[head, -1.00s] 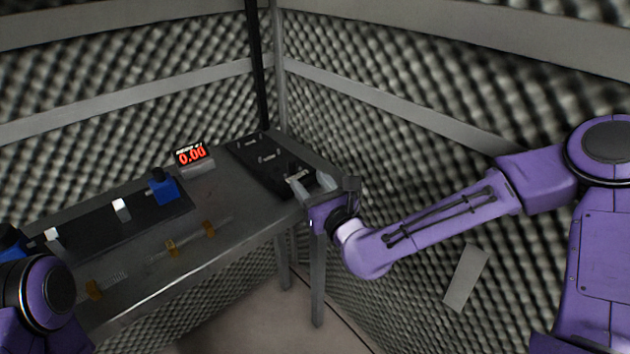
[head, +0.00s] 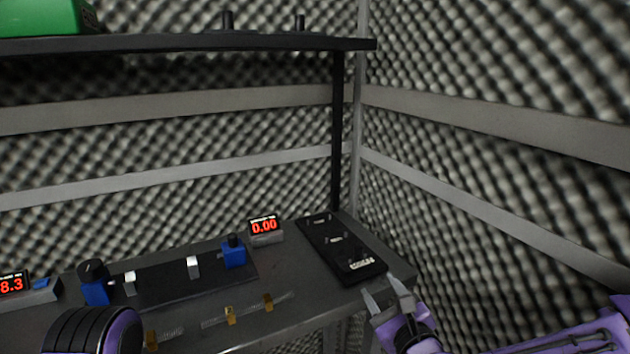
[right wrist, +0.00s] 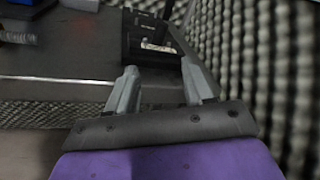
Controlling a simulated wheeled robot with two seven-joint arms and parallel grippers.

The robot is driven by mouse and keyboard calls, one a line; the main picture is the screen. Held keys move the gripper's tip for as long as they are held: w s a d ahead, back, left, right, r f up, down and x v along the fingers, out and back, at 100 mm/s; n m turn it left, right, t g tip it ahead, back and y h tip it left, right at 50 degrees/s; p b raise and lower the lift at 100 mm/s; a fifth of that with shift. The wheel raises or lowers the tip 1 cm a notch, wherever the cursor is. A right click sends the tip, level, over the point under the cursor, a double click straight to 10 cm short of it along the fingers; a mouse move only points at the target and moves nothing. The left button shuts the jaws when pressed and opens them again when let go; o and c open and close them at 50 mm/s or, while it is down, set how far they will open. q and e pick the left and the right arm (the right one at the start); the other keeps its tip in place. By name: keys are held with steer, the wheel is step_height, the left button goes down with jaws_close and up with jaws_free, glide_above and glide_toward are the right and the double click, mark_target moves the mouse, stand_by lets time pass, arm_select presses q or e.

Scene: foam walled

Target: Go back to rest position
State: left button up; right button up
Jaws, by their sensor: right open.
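My right gripper (head: 388,294) is open and empty at the table's front right corner, just off the black panel. In the right wrist view its two grey fingers (right wrist: 160,88) stand apart with nothing between them, and the table edge lies beyond them. My purple right arm comes in from the lower right. A purple and black part of my left arm shows at the bottom left of the head view, but the left gripper is not in view.
The grey table (head: 290,285) carries a black switch panel (head: 347,262), a red "0.00" display (head: 264,228), a black rail with blue blocks (head: 234,252) and brass-coloured fittings (head: 230,315). A dark shelf (head: 190,43) with a green box (head: 45,18) hangs above. Foam walls close in behind and right.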

steer(key=s+d+f+n+g+h, duration=0.1)
steer(key=s+d+f+n+g, duration=0.15)
steer(key=s+f+n, duration=0.4)
steer(key=s+d+f+n+g+h, duration=0.1)
steer(key=s+f+n+g, duration=0.15)
steer(key=f, duration=0.65)
steer(key=s+d+f+n+g+h, duration=0.1)
steer(key=s+d+f+n+g, duration=0.2)
steer(key=f+n, duration=0.4)
steer(key=s+d+f+n+g+h, duration=0.1)
steer(key=s+d+f+n+g, duration=0.1)
steer(key=s, duration=0.8)
steer(key=s+d+f+n+g+h+p, duration=0.1)
steer(key=s+d+f+n+g+h, duration=0.1)
steer(key=s+d+f, duration=0.4)
steer(key=s+f+n+g, duration=0.1)
steer(key=s+f, duration=0.2)
steer(key=shift+s+d+n+g, duration=0.15)
steer(key=shift+s+n+g, duration=0.15)
steer(key=shift+s+g, duration=0.1)
